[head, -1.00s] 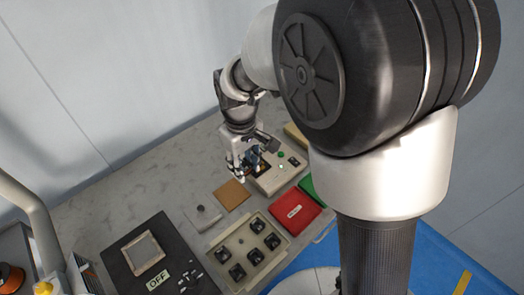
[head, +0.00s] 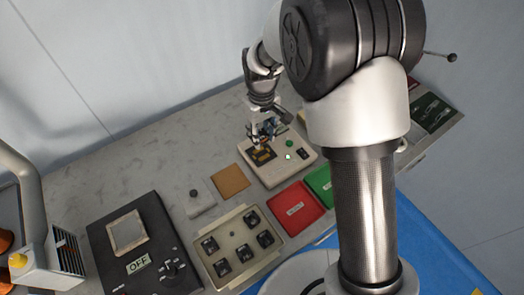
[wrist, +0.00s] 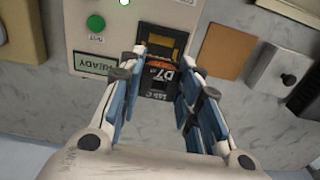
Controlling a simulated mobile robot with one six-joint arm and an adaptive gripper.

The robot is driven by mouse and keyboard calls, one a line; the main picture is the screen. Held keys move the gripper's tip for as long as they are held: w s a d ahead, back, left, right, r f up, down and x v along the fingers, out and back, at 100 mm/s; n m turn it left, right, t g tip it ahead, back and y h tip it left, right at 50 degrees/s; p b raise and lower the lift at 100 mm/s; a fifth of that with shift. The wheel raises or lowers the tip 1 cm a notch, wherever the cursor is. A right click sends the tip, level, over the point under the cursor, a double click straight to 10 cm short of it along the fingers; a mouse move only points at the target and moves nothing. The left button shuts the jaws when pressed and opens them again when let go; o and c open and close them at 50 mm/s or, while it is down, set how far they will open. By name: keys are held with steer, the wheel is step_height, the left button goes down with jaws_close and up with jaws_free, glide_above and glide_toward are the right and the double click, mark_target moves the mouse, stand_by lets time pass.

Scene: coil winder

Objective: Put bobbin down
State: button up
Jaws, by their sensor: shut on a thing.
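My gripper (head: 262,138) is over the beige tester box (head: 297,169) on the bench. The bobbin is between the fingertips, in front of the dark recess (wrist: 162,38) with yellowish edges in the box's face. I cannot tell whether the bobbin touches the box.
The box has a green button (wrist: 95,22), a lit green lamp (wrist: 124,2) and a "READY" display (wrist: 95,65). Nearby are a brown pad (head: 230,181), a red tray (head: 310,200), a green tray (head: 317,180) and a beige tray (head: 214,268) holding several dark pieces.

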steer(key=shift+f+b, duration=0.95)
steer(key=shift+f, duration=2.65)
steer(key=shift+f, duration=0.1)
steer(key=o, duration=1)
step_height(320, 180, up, 12)
steer(key=p, duration=0.3)
steer(key=shift+r+p, duration=0.2)
steer(key=shift+p, duration=0.15)
step_height(320, 180, up, 10)
steer(key=f+m+t, duration=0.1)
steer(key=m, duration=0.1)
glide_above(262, 154)
steer(key=s+d, duration=0.5)
steer(key=s+d+r+m+t, duration=0.1)
steer(key=s+d+r, duration=0.1)
steer(key=s, duration=0.5)
steer(key=s+d+r+m+t, duration=0.1)
steer(key=s+d+r+m, duration=0.1)
steer(key=s, duration=0.4)
steer(key=s+d+r+m+t, duration=0.1)
steer(key=s+d+r, duration=0.3)
steer(key=s, duration=0.3)
steer(key=shift+s+d+m+t, duration=0.3)
steer(key=shift+s+d+m, duration=0.1)
steer(key=shift+d, duration=0.2)
